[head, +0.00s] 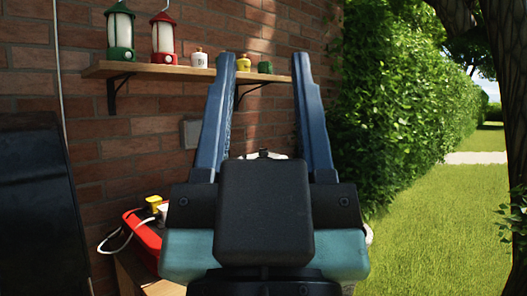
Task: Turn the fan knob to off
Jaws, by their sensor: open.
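My gripper (264,60) fills the middle of the head view, with its two blue fingers pointing up and spread wide apart. Nothing is held between them. No fan or fan knob can be made out in this view. A whitish thing with a dark top (264,154) shows just above the gripper's black body, between the fingers. It is mostly hidden, and I cannot tell what it is.
A wooden shelf (150,70) on the brick wall bears a green lantern (120,35), a red lantern (163,38) and small canisters. A red box (145,238) with a white cable sits lower left. A dark panel (35,210) stands at left. A hedge (400,110) and open lawn (440,230) lie at right.

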